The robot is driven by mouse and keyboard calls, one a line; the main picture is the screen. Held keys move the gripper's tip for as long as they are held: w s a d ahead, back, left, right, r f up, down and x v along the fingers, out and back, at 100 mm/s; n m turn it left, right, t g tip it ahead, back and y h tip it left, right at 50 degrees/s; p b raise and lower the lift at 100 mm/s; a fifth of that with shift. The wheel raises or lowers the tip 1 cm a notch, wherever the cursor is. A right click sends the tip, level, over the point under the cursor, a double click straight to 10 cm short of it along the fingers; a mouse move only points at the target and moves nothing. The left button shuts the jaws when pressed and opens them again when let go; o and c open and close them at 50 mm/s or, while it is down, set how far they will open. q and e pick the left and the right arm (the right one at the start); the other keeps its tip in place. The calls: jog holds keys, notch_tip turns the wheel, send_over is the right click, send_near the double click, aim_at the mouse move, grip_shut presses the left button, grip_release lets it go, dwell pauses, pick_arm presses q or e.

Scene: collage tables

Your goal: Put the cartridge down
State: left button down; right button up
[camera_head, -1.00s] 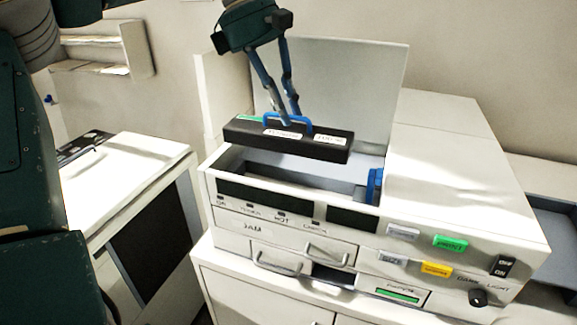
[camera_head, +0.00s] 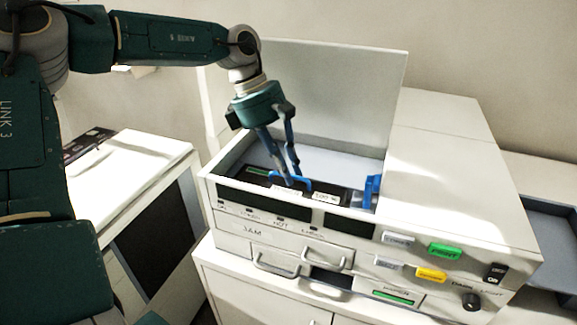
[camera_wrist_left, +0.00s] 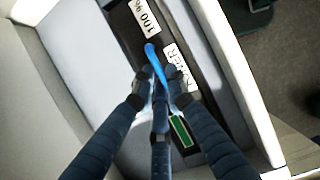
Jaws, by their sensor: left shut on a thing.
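The black cartridge (camera_head: 258,181) has a blue handle, white labels and a green strip. It sits low inside the open bay of the white copier (camera_head: 519,240), mostly below the front rim, so I cannot tell whether it touches the bay floor. My left gripper (camera_head: 291,181) reaches down into the bay and is shut on the blue handle. In the left wrist view the fingers (camera_wrist_left: 160,92) close around the handle (camera_wrist_left: 157,62), with the cartridge (camera_wrist_left: 124,28) under them. My right gripper is not in view.
The copier's lid (camera_head: 340,90) stands open behind the bay. A blue latch (camera_head: 371,190) is at the bay's right end. A white cabinet (camera_head: 125,180) stands at left, and a grey-blue tray (camera_head: 550,225) is at the right edge.

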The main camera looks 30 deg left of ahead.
pick_arm(q)
jog(key=shift+d+f+b, duration=0.1)
jog(key=shift+b, duration=0.2)
jog(key=c, duration=1.7)
grip_release()
jog(key=shift+c, duration=0.2)
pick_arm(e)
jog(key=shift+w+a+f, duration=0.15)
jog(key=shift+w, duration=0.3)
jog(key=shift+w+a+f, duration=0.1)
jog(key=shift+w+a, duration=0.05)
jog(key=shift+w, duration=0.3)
pick_arm(q)
jog(key=shift+s, duration=0.1)
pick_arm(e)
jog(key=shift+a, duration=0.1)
pick_arm(q)
jog(key=shift+r, duration=0.2)
jog(key=b+v, duration=0.3)
jog(key=v, duration=0.9)
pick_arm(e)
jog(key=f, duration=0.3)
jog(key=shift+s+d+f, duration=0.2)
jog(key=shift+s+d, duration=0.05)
